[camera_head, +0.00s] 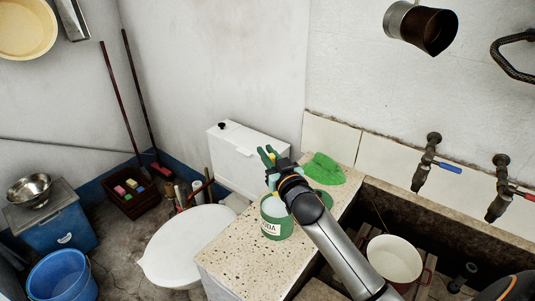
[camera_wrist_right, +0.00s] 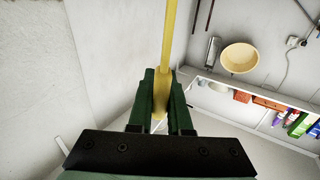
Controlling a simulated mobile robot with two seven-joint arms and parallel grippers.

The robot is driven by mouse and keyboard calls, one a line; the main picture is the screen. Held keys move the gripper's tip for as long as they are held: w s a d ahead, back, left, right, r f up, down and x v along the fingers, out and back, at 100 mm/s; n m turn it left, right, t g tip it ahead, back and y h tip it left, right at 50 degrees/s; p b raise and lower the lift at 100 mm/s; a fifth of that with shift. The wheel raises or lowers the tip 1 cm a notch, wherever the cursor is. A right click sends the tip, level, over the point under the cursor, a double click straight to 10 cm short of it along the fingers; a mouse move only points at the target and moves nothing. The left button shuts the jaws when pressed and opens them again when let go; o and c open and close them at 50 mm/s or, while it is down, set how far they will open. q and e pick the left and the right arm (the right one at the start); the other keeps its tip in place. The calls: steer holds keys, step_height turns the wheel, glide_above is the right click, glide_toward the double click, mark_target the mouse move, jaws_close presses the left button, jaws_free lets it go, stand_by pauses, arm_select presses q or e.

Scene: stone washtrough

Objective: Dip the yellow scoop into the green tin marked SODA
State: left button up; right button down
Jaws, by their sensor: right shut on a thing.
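The green tin marked SODA (camera_head: 277,225) stands upright on the speckled stone slab, its label facing me. My right gripper (camera_head: 269,157) is above the tin, its green fingers pointing up and away. In the right wrist view the right gripper (camera_wrist_right: 161,98) is shut on the yellow scoop (camera_wrist_right: 169,42), whose long thin part stretches away from the fingers. In the head view the scoop is mostly hidden by the gripper and arm. I cannot tell whether its bowl is inside the tin. My left gripper is not in view.
A green cloth (camera_head: 324,169) lies behind the gripper on the slab (camera_head: 222,263). At right is the stone trough with a white pot (camera_head: 394,258) and wall taps (camera_head: 427,162). A toilet (camera_head: 184,243) stands left of the slab. The slab's front left is clear.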

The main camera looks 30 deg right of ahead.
step_height(320, 180, down, 12)
steer(key=b, duration=0.8)
stand_by(0.5)
steer(key=shift+r, duration=0.25)
stand_by(1.8)
step_height(320, 180, up, 11)
steer(key=p, duration=0.8)
stand_by(0.5)
stand_by(0.3)
